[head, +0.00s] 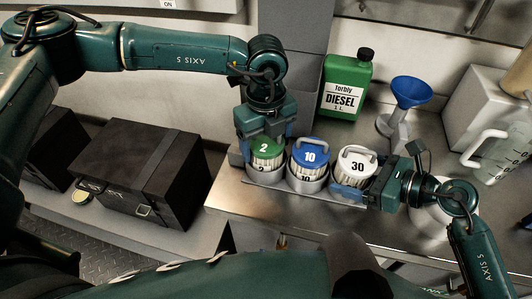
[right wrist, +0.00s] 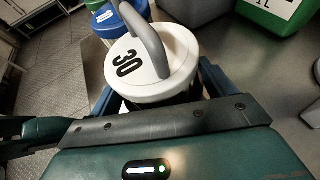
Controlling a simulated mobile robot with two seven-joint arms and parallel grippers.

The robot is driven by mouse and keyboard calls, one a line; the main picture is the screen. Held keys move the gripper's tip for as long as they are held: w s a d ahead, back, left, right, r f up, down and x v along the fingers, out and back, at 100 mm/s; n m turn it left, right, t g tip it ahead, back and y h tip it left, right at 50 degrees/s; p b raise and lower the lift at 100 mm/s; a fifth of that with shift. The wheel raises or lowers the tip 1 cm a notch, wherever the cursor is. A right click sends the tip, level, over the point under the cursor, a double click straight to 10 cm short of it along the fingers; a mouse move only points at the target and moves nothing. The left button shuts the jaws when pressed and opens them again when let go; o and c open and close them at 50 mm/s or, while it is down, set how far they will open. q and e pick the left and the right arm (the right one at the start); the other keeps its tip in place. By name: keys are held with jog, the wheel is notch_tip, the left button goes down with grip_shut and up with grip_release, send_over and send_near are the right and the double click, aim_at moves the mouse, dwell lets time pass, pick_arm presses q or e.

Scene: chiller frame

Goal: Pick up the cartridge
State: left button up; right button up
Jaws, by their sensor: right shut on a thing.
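Three cartridges stand in a row in metal holders at the bench's front edge: a green-lidded one marked 2 (head: 265,149), a blue-lidded one marked 10 (head: 310,156) and a white-lidded one marked 30 (head: 357,164). The white one, with its grey handle, also shows upright in the right wrist view (right wrist: 150,68). My right gripper (head: 350,190) is shut on the white cartridge, one finger on each side of it. My left gripper (head: 264,135) is right at the green cartridge and covers part of its lid; whether its fingers touch it is unclear.
A green diesel bottle (head: 346,86) and a blue funnel (head: 411,91) on a stand are behind the cartridges. A clear jug (head: 497,155) stands at the right. A black case (head: 140,170) lies at the left. The bench (head: 235,200) is bare at its front left.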

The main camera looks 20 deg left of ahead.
pick_arm(q)
jog(key=c, duration=0.6)
notch_tip(320, 180, up, 18)
dwell(0.4)
pick_arm(e)
jog(key=o, duration=1)
jog(key=shift+d, duration=0.1)
